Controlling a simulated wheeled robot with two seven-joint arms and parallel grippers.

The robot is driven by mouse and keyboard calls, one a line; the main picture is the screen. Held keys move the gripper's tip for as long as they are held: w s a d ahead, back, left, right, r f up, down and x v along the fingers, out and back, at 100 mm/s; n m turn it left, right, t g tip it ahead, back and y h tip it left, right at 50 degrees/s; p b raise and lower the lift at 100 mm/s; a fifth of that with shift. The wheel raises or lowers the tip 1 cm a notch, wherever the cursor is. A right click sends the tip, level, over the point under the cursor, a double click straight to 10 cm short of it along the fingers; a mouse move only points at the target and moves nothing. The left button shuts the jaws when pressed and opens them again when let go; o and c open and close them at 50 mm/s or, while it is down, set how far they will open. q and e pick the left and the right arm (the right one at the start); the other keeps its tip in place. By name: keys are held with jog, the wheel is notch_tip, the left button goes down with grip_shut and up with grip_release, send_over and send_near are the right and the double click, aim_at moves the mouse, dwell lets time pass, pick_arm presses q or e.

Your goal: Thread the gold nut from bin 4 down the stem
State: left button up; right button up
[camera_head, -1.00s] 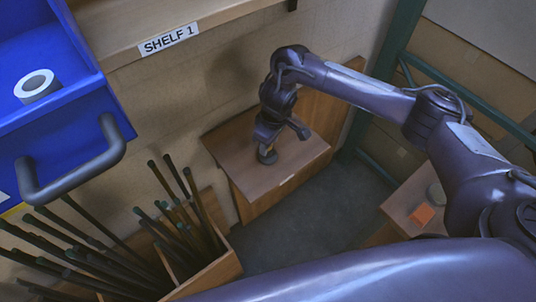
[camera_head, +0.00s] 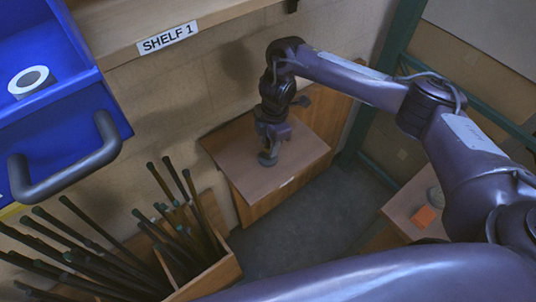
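My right gripper (camera_head: 268,152) points down over the wooden cabinet top (camera_head: 225,150) below shelf 1. Its fingertips are small and dark here, and I cannot tell whether they are open or shut. A dark round thing shows at or just under the fingertips; I cannot tell whether it is held. I cannot make out a gold nut, a stem or a bin marked 4. My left gripper is not in view.
Black rods stand in a wooden box (camera_head: 210,282) at the lower left. A blue bin (camera_head: 60,115) with a dark handle holds a white roll (camera_head: 31,80). The SHELF 1 board (camera_head: 125,30) is above. An orange block (camera_head: 425,216) sits on a wooden surface at right.

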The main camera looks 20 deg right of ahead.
jog(key=n, duration=0.4)
jog(key=shift+w+r+n+g, duration=0.1)
jog(key=shift+n+g, duration=0.2)
jog(key=shift+n, duration=0.1)
jog(key=n, duration=0.3)
jog(key=shift+a+h, duration=0.15)
jog(key=shift+h, duration=0.15)
jog(key=shift+c, duration=0.4)
grip_shut()
jog(key=shift+m+p, duration=1.2)
jog(key=shift+p, duration=0.15)
jog(key=shift+m, duration=2.1)
